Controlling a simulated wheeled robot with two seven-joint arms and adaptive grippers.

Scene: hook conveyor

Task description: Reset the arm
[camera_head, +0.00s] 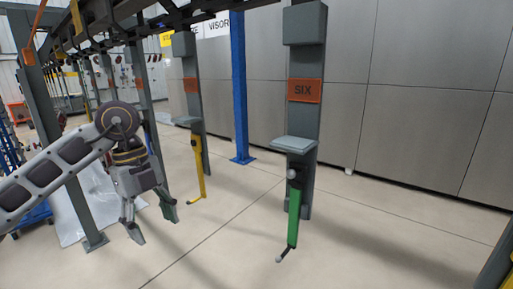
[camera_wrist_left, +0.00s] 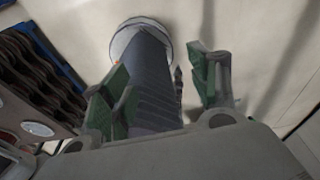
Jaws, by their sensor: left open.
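My left arm (camera_head: 65,165) comes in from the left in the head view, and its wrist bends downward. My left gripper (camera_head: 152,220) hangs from it with its two fingers spread apart and nothing between them. It is in the air above the pale floor, left of the yellow hook (camera_head: 199,168) and well apart from the green hook (camera_head: 294,215). In the left wrist view the gripper (camera_wrist_left: 165,85) shows green pads on both fingers, with a gap between them. My right gripper is in neither view.
A grey post with an orange "SIX" sign (camera_head: 305,90) carries the green hook. A blue pillar (camera_head: 239,90) and grey wall panels (camera_head: 420,100) stand behind. A dark overhead rail (camera_head: 125,12) runs along the top left. Open floor (camera_head: 230,245) lies between gripper and green hook.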

